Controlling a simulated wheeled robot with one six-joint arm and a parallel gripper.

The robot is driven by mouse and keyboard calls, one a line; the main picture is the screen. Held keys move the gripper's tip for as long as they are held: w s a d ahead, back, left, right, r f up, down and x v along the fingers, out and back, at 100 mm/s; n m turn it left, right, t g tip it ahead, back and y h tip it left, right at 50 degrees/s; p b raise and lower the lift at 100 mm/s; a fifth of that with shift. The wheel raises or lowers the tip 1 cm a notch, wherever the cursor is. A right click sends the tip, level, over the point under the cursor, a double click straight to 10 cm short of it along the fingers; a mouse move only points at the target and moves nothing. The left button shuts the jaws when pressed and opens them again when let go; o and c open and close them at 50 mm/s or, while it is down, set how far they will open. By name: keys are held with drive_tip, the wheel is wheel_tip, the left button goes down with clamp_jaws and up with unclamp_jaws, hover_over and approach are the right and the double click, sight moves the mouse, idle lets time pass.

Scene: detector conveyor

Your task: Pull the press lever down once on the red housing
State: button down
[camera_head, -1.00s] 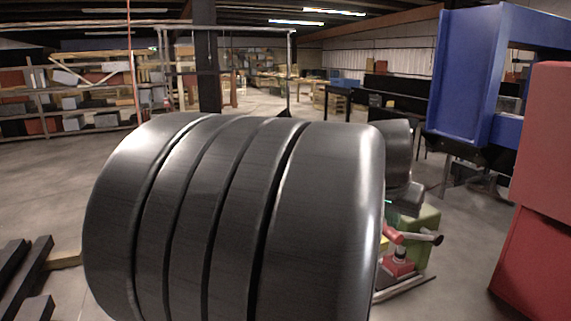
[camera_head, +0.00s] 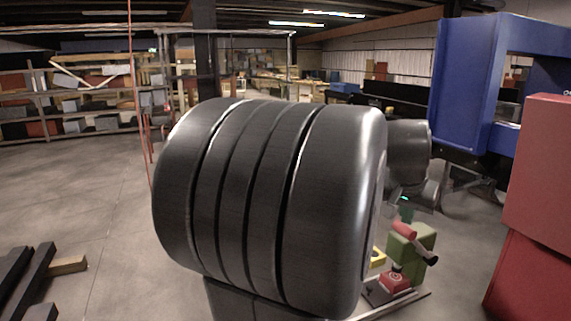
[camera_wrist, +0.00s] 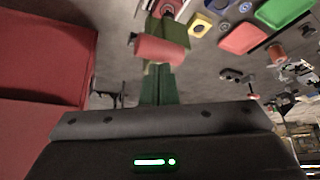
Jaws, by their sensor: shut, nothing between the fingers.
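The red housing (camera_head: 395,283) is a low red block with a round mark on top, low right of centre in the head view. A red lever (camera_head: 405,237) with a black knob (camera_head: 432,260) stands above it, sloping down to the right. My gripper (camera_head: 406,213) is mostly hidden behind my dark arm link, close above the lever. In the wrist view my dark green fingers (camera_wrist: 158,75) are shut and empty. A red bar (camera_wrist: 160,49), seemingly the lever, lies across just beyond their tips. I cannot tell whether they touch it.
A green block (camera_head: 424,235) stands behind the lever. Large red boxes (camera_head: 535,180) and a blue frame (camera_head: 465,90) are at the right. Dark beams (camera_head: 25,280) lie on the floor at left. Open floor lies between them and my arm.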

drive_tip(key=shift+w+d+r, duration=0.15)
drive_tip(key=shift+d+r, duration=0.15)
drive_tip(key=shift+r, duration=0.1)
wheel_tip(320, 180, up, 5)
drive_tip(key=p, duration=0.4)
drive_tip(key=shift+a, duration=0.1)
